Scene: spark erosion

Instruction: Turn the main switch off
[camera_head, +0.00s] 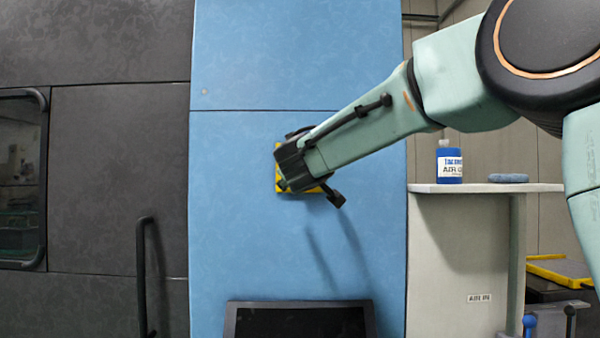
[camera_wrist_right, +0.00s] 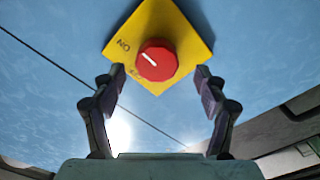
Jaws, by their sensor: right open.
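The main switch is a red round knob (camera_wrist_right: 157,61) with a white pointer line, on a yellow plate (camera_wrist_right: 185,38) fixed to the blue panel. In the right wrist view the plate appears turned, with an inverted "ON" label left of the knob; a second label is too small to read. My right gripper (camera_wrist_right: 160,82) is open, its two fingers apart on either side of the knob and not visibly touching it. In the head view the right gripper (camera_head: 303,167) covers the knob and most of the yellow plate (camera_head: 279,160). My left gripper is not in view.
A dark screen (camera_head: 300,322) sits below the switch on the blue panel (camera_head: 240,220). A dark door with a vertical handle (camera_head: 143,275) is at left. A white shelf (camera_head: 450,188) at right holds a blue bottle (camera_head: 449,165) and a blue cloth-like item (camera_head: 508,178).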

